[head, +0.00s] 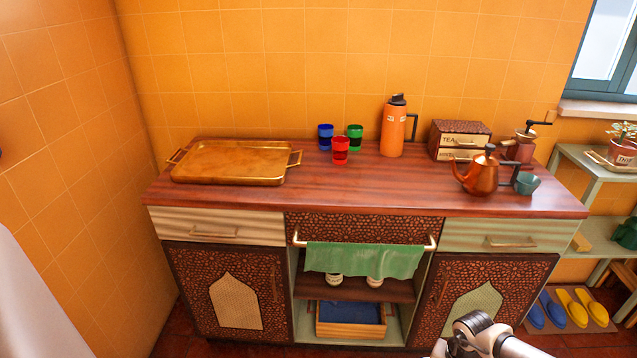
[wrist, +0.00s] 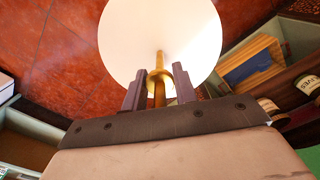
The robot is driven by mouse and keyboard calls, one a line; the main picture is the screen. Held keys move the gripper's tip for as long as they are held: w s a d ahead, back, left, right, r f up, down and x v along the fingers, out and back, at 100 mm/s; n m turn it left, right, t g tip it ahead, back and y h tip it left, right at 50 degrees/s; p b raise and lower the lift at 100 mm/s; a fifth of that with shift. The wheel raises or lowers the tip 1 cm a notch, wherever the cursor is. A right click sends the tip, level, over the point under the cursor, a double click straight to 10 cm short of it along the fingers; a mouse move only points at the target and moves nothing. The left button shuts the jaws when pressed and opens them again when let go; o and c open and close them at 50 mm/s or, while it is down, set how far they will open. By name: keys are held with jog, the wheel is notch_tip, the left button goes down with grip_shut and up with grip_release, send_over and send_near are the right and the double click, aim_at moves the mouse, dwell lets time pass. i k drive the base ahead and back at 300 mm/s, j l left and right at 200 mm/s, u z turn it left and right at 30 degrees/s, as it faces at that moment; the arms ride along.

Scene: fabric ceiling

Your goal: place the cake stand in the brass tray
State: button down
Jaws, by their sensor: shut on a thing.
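The brass tray (head: 230,162) lies at the left end of the wooden sideboard top, with a handle at each end. It looks empty. In the wrist view, the cake stand (wrist: 160,32) has a round white plate and a brass stem. My gripper (wrist: 159,86) is shut on the stem, one dark finger on either side. The plate is beyond the fingers, over the red tiled floor. In the head view, only part of my arm shows at the bottom edge; the gripper and cake stand are out of sight there.
On the sideboard (head: 350,192), blue (head: 325,137), red (head: 340,150) and green (head: 355,138) glasses stand right of the tray. An orange flask (head: 393,130), tea box (head: 460,140), copper kettle (head: 480,175) and teal cup (head: 526,184) are further right. A green cloth (head: 362,259) hangs in front.

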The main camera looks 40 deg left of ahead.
aim_at(244, 163)
jog(key=u, duration=1.5)
jog(key=k+l+u, duration=0.1)
jog(key=l+u, duration=0.25)
jog(key=k+l, duration=0.1)
jog(key=l, duration=0.6)
